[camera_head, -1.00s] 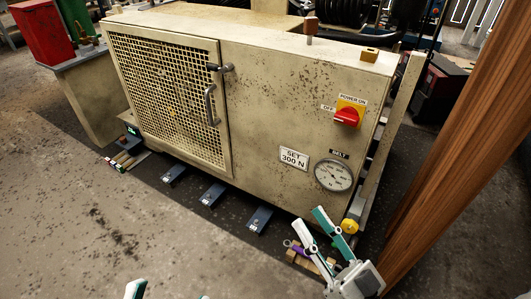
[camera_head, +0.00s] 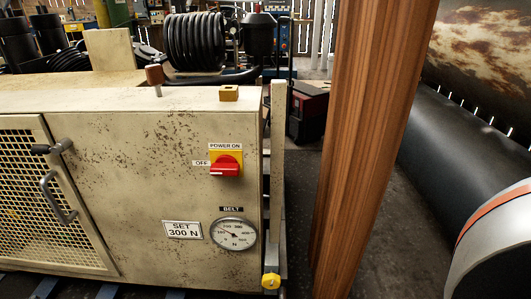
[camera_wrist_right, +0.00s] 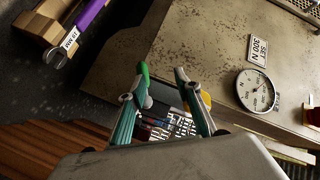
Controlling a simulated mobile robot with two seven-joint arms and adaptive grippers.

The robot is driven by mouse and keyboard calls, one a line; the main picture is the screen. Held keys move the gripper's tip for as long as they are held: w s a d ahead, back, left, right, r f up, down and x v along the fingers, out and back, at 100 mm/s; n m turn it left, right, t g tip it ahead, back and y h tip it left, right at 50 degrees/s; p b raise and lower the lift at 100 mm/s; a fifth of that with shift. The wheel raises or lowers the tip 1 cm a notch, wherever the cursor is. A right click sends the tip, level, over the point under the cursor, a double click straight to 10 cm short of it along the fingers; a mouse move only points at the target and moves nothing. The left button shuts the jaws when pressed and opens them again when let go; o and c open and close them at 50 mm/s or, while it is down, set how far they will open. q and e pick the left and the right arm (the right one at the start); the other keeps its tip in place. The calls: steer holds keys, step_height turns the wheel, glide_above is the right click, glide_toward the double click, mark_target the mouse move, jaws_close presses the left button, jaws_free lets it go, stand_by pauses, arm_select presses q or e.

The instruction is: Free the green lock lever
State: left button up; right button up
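My right gripper (camera_wrist_right: 160,75) shows in the right wrist view. Its two white and teal fingers are apart, near the lower edge of the compressor housing. A bright green piece (camera_wrist_right: 143,69) stands at the tip of the left-hand finger. It may be the lock lever, but I cannot tell it surely from the finger or whether they touch. A yellow part (camera_wrist_right: 206,87) is partly hidden behind the right-hand finger. In the head view a yellow bolt head (camera_head: 271,281) sits at the housing's lower right corner. No green lever is clear there, and neither gripper shows.
The cream housing (camera_head: 150,180) carries a red power switch (camera_head: 225,166) and a belt gauge (camera_head: 233,234). A wooden post (camera_head: 375,150) stands to its right. A purple-handled wrench (camera_wrist_right: 88,18) lies on a wooden holder (camera_wrist_right: 40,25) in the right wrist view.

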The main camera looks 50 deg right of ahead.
steer(key=shift+m+g, duration=0.3)
steer(key=shift+m, duration=0.1)
steer(key=w+d+f, duration=0.1)
steer(key=w, duration=0.1)
steer(key=w+d+f+b, duration=0.2)
steer(key=w+f, duration=0.1)
steer(key=shift+w+f, duration=0.1)
steer(key=shift+w, duration=0.2)
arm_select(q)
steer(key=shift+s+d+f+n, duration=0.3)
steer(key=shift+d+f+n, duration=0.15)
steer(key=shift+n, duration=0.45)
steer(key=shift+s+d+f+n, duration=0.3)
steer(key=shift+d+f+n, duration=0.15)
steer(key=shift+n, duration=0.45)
arm_select(e)
steer(key=shift+w+d, duration=0.15)
steer(key=shift+w, duration=0.55)
jaws_close()
